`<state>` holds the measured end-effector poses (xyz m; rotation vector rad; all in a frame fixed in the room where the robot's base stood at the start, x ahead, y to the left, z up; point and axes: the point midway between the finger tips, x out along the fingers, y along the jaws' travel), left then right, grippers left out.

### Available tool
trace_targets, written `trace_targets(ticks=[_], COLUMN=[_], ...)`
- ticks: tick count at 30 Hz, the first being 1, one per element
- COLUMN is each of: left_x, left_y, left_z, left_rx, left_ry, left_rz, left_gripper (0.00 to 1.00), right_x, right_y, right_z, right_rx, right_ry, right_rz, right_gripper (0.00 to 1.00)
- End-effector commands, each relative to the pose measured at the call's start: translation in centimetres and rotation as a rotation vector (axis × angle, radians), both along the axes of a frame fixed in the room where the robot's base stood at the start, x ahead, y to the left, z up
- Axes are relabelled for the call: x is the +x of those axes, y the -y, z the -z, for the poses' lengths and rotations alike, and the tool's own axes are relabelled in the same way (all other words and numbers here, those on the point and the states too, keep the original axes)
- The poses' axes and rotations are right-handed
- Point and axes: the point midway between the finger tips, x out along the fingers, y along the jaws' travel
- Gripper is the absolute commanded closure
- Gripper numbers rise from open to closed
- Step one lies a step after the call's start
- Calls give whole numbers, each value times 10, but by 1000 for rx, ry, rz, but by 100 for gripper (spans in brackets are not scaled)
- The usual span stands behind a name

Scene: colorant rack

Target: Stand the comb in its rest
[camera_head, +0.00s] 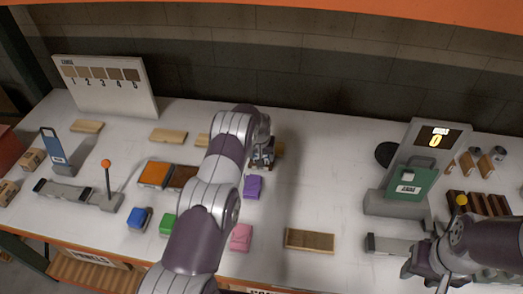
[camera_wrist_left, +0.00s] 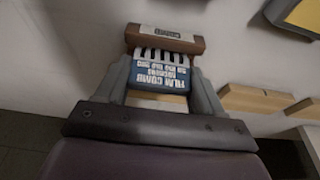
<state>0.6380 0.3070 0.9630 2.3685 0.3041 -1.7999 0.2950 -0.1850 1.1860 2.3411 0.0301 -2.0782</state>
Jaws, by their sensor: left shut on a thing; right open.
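The comb (camera_wrist_left: 160,72) has a blue body with white "FILM COMB" lettering and pale teeth. My left gripper (camera_wrist_left: 162,68) is shut on it, one finger on each side. The teeth point toward a brown block with a small label (camera_wrist_left: 168,38), which looks like the rest. Whether the teeth touch that block or sit in it I cannot tell. In the head view, my left gripper (camera_head: 263,152) is at the back middle of the table, and my arm hides much of the comb. My right gripper (camera_head: 432,264) is open and empty at the front right.
Wooden blocks (camera_head: 168,135) lie left of my left arm. Purple (camera_head: 253,187) and pink (camera_head: 241,237) blocks lie near it. A grey stand with a green plate (camera_head: 408,186) is at right. The table's middle right is clear.

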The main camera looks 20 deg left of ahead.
Motion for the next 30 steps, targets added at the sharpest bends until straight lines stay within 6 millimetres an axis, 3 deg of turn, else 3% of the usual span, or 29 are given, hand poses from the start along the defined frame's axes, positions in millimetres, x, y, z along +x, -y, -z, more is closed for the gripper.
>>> trace_targets(ticks=[8,9,11,23,30], left_x=[0,0,0,0,-13], left_y=[0,0,0,0,4], left_z=[4,3,2,-6,-53], left_rx=[1,0,0,1,2], left_ry=[2,1,1,3,6], left_rz=[0,0,0,0,0], left_gripper=[63,26,7,7,7], right_x=[0,0,0,0,0], right_y=[0,0,0,0,0], right_z=[5,5,4,3,19], right_rx=[0,0,0,0,0], right_ry=[-1,-1,-1,0,-1], right_rz=[0,0,0,0,0], right_gripper=[57,57,57,57,57])
